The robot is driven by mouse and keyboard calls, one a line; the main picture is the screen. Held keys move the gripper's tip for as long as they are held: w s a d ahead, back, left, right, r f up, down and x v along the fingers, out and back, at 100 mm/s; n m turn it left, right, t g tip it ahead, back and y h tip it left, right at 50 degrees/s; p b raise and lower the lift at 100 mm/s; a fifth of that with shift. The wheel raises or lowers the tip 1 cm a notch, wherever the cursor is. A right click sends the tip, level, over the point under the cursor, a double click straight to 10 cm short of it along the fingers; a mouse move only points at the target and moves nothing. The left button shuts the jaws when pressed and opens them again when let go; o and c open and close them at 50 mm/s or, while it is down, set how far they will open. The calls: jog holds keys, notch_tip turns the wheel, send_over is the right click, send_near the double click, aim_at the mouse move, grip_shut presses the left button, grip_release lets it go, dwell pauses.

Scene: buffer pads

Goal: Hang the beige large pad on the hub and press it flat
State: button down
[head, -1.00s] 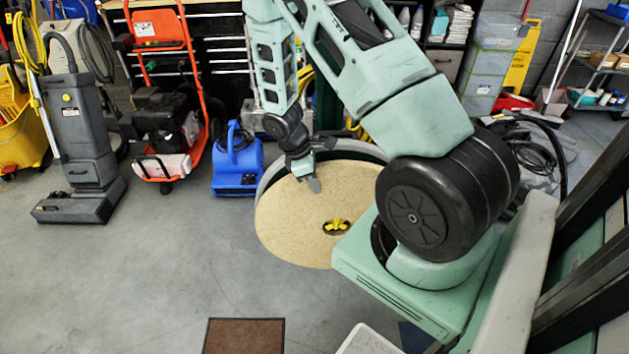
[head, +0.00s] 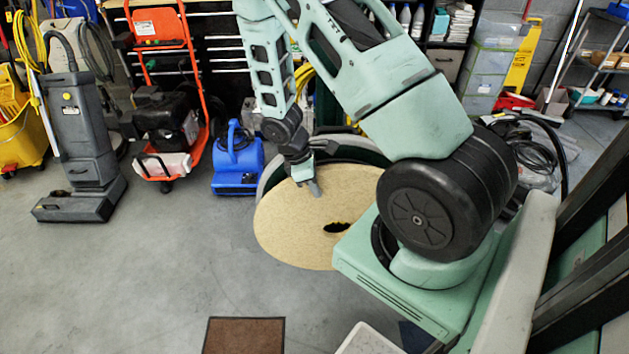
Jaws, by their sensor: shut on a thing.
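The beige large pad (head: 288,232) is a wide round disc with a hole in its middle, in front of a grey and dark green round housing (head: 271,174). My gripper (head: 314,188) is shut on the pad's upper edge. The pad leans, with its top edge apart from the housing. Only a thin yellow sliver of the hub (head: 340,223) shows at the top of the hole; the rest of the hole looks dark. My arm hides the pad's right edge. I cannot tell whether the pad touches the hub.
A blue blower (head: 238,162), an orange-framed machine (head: 165,120) and a grey floor machine (head: 80,150) stand at the left. A brown mat (head: 243,336) lies in front. The grey floor between is clear.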

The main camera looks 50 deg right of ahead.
jog(key=shift+s+a+r, duration=0.1)
jog(key=shift+s+a, duration=0.75)
jog(key=shift+a, duration=0.15)
jog(key=shift+s+r+y+p, duration=0.15)
jog(key=shift+y+p, duration=0.15)
jog(key=shift+p, duration=0.45)
jog(key=shift+a+g+p, duration=0.1)
jog(key=shift+g+p, duration=0.3)
jog(key=shift+p, duration=0.15)
jog(key=shift+w+d, duration=0.45)
jog(key=shift+d, duration=0.05)
jog(key=shift+w+d+p, duration=0.15)
jog(key=shift+d+p, duration=0.05)
jog(key=shift+p, duration=0.2)
dwell(0.3)
jog(key=shift+w+d+f, duration=0.2)
jog(key=shift+w+d, duration=0.15)
jog(key=shift+d, duration=0.05)
dwell(0.4)
